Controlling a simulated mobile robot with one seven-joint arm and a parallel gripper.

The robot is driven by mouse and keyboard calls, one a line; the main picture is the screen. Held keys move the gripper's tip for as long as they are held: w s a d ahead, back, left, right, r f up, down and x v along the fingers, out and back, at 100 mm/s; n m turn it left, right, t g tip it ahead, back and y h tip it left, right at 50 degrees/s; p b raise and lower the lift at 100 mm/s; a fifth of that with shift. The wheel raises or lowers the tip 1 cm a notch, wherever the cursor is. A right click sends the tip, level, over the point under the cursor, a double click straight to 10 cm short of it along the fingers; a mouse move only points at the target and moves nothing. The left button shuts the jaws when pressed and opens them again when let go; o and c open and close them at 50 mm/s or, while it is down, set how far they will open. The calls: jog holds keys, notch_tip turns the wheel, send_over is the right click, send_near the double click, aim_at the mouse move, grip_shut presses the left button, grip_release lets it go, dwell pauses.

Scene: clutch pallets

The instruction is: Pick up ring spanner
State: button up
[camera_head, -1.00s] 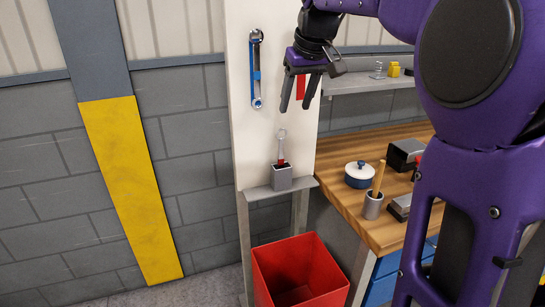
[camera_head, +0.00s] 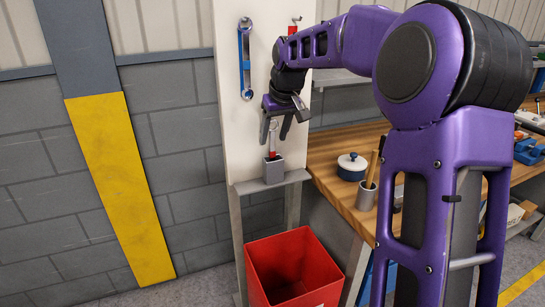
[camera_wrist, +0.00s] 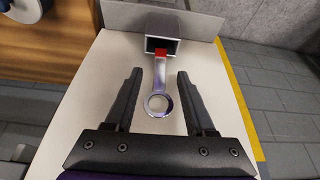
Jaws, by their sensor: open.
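The ring spanner (camera_wrist: 159,88) is silver with a red band and stands upright in a small grey square holder (camera_wrist: 162,28). In the wrist view its ring end lies between my two open fingers, with a gap on each side. In the head view the spanner (camera_head: 272,139) shows just below my gripper (camera_head: 276,130), which is open and points down over the holder. The holder (camera_head: 273,170) sits on a narrow grey shelf (camera_head: 297,177) against the white panel. The lower part of the spanner is hidden in the holder.
A blue-held wrench (camera_head: 245,60) hangs on the white panel (camera_head: 228,110). A red bin (camera_head: 290,265) stands below the shelf. On the wooden bench (camera_head: 335,190) to the right are a blue-and-white pot (camera_head: 351,167) and a grey cup (camera_head: 366,197) with a wooden handle.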

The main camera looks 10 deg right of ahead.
aim_at(273, 151)
jog(key=x, duration=0.2)
jog(key=shift+w+f, duration=0.15)
jog(key=shift+f, duration=0.05)
grip_shut()
